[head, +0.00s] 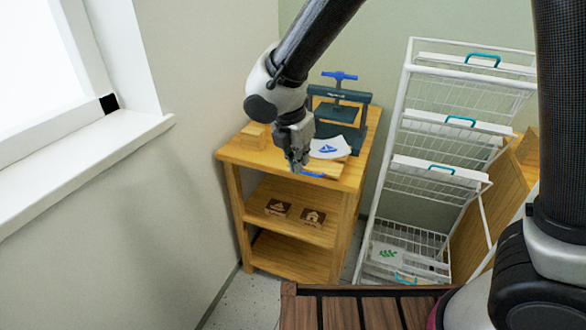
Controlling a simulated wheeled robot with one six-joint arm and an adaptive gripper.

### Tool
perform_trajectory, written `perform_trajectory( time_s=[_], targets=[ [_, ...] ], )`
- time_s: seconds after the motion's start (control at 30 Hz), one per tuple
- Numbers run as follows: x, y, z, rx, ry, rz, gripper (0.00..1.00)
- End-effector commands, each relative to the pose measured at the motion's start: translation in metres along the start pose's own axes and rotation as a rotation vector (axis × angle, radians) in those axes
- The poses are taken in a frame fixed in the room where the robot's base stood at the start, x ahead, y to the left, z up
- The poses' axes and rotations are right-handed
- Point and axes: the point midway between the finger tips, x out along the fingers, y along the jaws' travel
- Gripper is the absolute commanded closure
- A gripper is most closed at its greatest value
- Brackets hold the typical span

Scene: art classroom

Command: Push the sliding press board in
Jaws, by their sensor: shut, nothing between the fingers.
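The press (340,108), a dark frame with a blue T-handle on top, stands at the back of a wooden shelf table (233,152). The sliding press board (335,165) sticks out of the press toward the front. A white sheet with a blue sailboat print (328,147) lies on it. A blue grip (311,174) shows at the board's front edge. My gripper (298,165) is shut and empty, pointing down near the board's front left, close to the blue grip. I cannot tell whether it touches the grip. My arm hides part of the press's left side.
Small wooden blocks (255,134) sit at the table's left rear. A white wire drying rack (398,115) stands close on the right. A wall and window sill (85,160) are at left.

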Motion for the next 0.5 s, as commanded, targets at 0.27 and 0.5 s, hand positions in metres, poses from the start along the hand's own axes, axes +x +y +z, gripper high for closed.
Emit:
perform_trajectory(
  time_s=[0.27,0.5],
  targets=[
    [-0.001,0.01,0.001,-0.241,-0.005,0.036,1.0],
    [0.025,0.009,0.001,-0.256,-0.004,0.03,1.0]
  ],
)
